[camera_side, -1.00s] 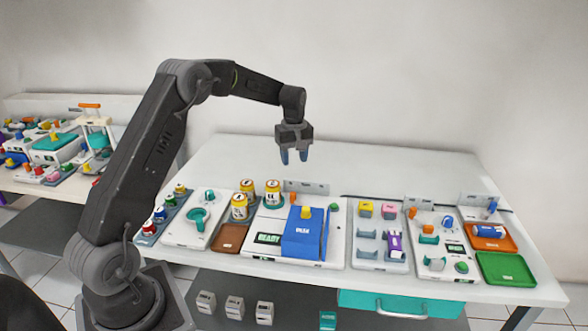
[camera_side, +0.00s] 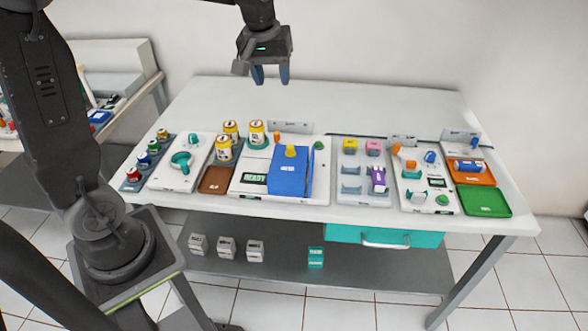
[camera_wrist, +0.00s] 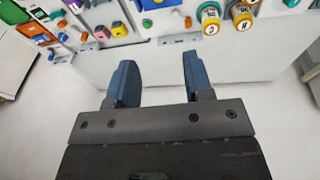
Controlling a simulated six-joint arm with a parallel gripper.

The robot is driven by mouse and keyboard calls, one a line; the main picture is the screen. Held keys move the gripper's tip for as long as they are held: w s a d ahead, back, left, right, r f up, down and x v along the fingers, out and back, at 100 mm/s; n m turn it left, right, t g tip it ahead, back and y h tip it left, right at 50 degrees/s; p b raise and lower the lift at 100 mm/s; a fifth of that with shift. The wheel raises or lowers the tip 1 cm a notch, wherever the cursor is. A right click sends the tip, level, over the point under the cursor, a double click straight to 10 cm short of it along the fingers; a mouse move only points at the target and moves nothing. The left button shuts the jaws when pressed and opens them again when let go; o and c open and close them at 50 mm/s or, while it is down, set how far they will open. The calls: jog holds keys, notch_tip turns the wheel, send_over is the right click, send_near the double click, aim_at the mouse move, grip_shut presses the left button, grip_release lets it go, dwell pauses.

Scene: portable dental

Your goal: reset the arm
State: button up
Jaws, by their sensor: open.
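My gripper (camera_side: 270,75) is open and empty, high above the back part of the white table (camera_side: 330,100). Its two blue fingers point down and touch nothing. In the wrist view my gripper (camera_wrist: 155,80) shows its fingers spread apart with only the bare white tabletop (camera_wrist: 160,65) between and beyond them.
Below stand a blue box (camera_side: 289,172) on a white unit, yellow cans (camera_side: 224,148), a brown tray (camera_side: 214,180), a grey rack (camera_side: 351,187), an orange tray (camera_side: 471,179) and a green tray (camera_side: 483,202). The table's back strip is clear. Grey boxes (camera_side: 227,247) sit on the lower shelf.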

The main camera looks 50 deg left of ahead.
jog(key=s+d+m+t, duration=0.1)
jog(key=s+d+m, duration=0.3)
jog(key=s, duration=0.6)
jog(key=s+d+m+t, duration=0.2)
jog(key=s+d+m, duration=0.2)
jog(key=s, duration=0.5)
jog(key=shift+s+d+f+h, duration=0.25)
jog(key=shift+s+d+h, duration=0.1)
jog(key=shift+d, duration=0.65)
jog(key=shift+c, duration=0.5)
